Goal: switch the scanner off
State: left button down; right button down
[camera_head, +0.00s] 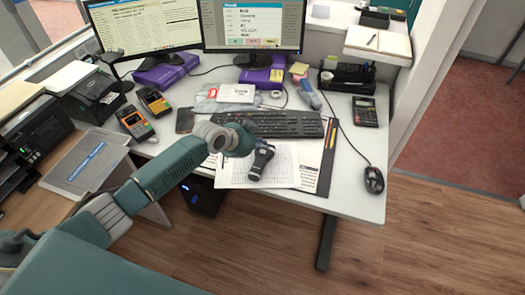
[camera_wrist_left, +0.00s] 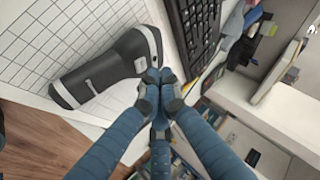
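The scanner (camera_head: 261,162) is a dark grey and black handheld device lying on its side on a gridded sheet at the front of the desk. In the left wrist view the scanner (camera_wrist_left: 110,70) shows large, with a pale band near its head end. My left gripper (camera_head: 243,140) is beside it, on its left. In the wrist view the left fingertips (camera_wrist_left: 160,76) are together with nothing seen between them, close to the scanner's head end; I cannot tell whether they touch it. I cannot make out a switch or lit lamp. My right gripper is out of view.
The keyboard (camera_head: 275,124) lies just behind the scanner. A mouse (camera_head: 374,180) and a calculator (camera_head: 365,111) are to the right. Card terminals (camera_head: 135,122) stand at left, and two monitors (camera_head: 253,25) at the back. The desk right of the sheet is fairly clear.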

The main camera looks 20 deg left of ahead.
aim_at(262, 153)
pick_arm(q)
jog(key=shift+f, duration=0.3)
jog(key=shift+f+b, duration=0.4)
dwell(0.5)
jog(key=shift+r, duration=0.1)
jog(key=shift+r+p, duration=0.75)
notch_tip(262, 153, up, 6)
jog(key=p, duration=0.5)
dwell(0.4)
